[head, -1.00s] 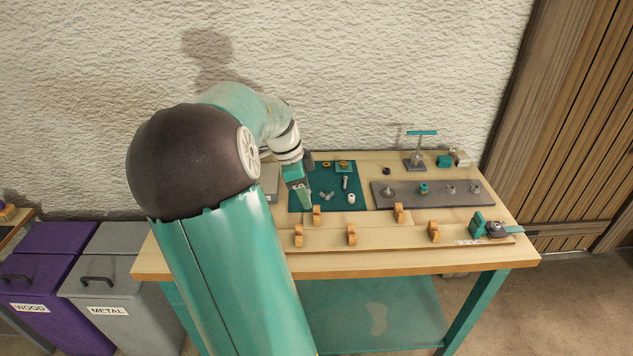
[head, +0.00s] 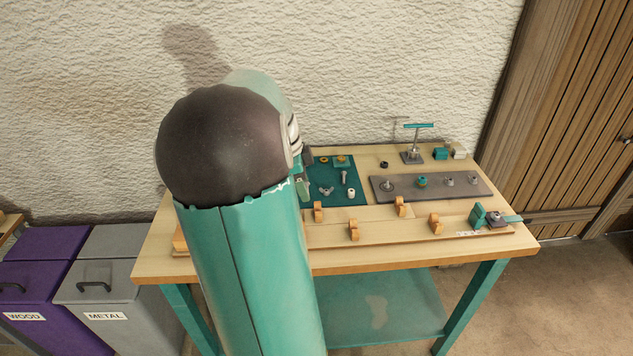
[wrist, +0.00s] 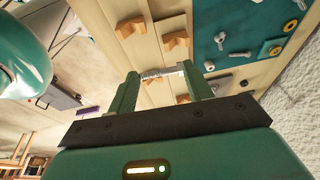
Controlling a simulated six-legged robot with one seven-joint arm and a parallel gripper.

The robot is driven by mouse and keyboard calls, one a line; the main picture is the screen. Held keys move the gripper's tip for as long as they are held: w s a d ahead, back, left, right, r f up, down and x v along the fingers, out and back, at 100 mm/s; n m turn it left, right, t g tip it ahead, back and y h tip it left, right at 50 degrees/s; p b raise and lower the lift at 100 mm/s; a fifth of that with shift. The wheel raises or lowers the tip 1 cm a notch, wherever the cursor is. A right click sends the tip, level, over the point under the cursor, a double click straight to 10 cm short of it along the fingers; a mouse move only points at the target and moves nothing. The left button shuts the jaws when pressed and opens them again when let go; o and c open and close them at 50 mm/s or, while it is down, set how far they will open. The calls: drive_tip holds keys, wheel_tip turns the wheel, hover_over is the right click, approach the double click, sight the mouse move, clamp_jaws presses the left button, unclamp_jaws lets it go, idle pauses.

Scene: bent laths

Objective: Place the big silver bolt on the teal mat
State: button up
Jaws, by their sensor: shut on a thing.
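The big silver bolt (wrist: 162,72) lies crosswise between the fingertips of my gripper (wrist: 160,78), which is shut on it. It looks threaded and is held above the bench. In the head view my arm hides the bolt and most of my gripper. The teal mat (head: 356,200) lies on the bench, to the right of my arm, with its left part hidden. The mat also shows at the upper right of the wrist view (wrist: 228,18), apart from the held bolt.
On the mat are a smaller bolt (head: 344,177), a wing nut (head: 326,190), a pale nut (head: 351,193) and brass-coloured pieces. A grey plate (head: 405,190) with several fittings lies to the right. Wooden blocks (head: 353,230) stand on the board in front.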

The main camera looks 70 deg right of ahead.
drive_tip(key=w+d+f, duration=0.2)
drive_tip(key=d+f, duration=0.1)
drive_tip(key=d, duration=0.1)
drive_tip(key=w+d+f, duration=0.2)
drive_tip(key=d+f, duration=0.1)
drive_tip(key=w+d+f, duration=0.2)
drive_tip(key=d+f, duration=0.1)
drive_tip(key=d, duration=0.1)
drive_tip(key=shift+w+d+f, duration=0.1)
drive_tip(key=shift+d+f, duration=0.05)
drive_tip(key=shift+d, duration=0.2)
drive_tip(key=shift+w+d+f, duration=0.1)
drive_tip(key=shift+d+f, duration=0.05)
drive_tip(key=shift+f, duration=0.1)
drive_tip(key=shift+w+x, duration=0.15)
drive_tip(key=shift+x, duration=0.6)
drive_tip(key=shift+w+x, duration=0.15)
drive_tip(key=shift+x, duration=0.6)
drive_tip(key=shift+f, duration=0.1)
drive_tip(key=shift+f, duration=0.15)
drive_tip(key=o, duration=0.7)
